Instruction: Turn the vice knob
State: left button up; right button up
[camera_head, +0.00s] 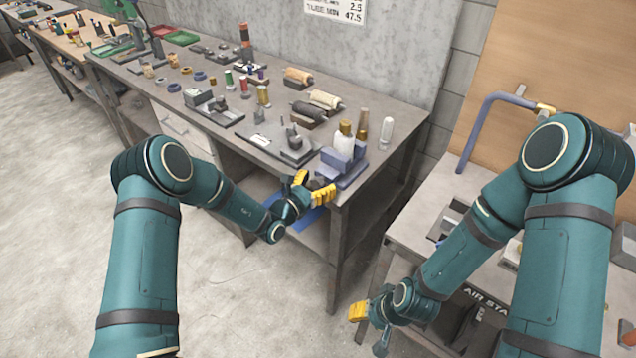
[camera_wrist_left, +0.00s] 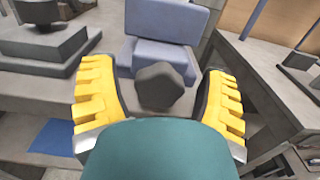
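The vice is a blue-grey block (camera_head: 343,165) at the front right corner of the long workbench; it also shows in the left wrist view (camera_wrist_left: 165,22). Its dark grey, faceted knob (camera_wrist_left: 160,87) sticks out from the vice's front. My left gripper (camera_head: 312,187) is open at the bench's front edge. In the left wrist view its yellow fingers stand on either side of the knob, with a visible gap on each side. My right gripper (camera_head: 358,312) hangs low beside the right-hand bench, away from the vice; its finger opening is not clear.
Bottles (camera_head: 345,138) stand close behind the vice. Several small fixtures, spools and rollers (camera_head: 324,99) cover the workbench top (camera_head: 215,60). A second bench (camera_head: 418,222) with a blue bent tube (camera_head: 480,118) stands at the right. The floor (camera_head: 60,200) at left is clear.

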pick_arm(q)
jog(key=c, duration=1.2)
jog(key=shift+o, duration=0.2)
jog(key=m+b, duration=0.1)
jog(key=m, duration=0.2)
jog(key=shift+f, duration=0.1)
jog(key=shift+s+m, duration=0.1)
jog(key=shift+m, duration=1.2)
jog(key=o, duration=1.2)
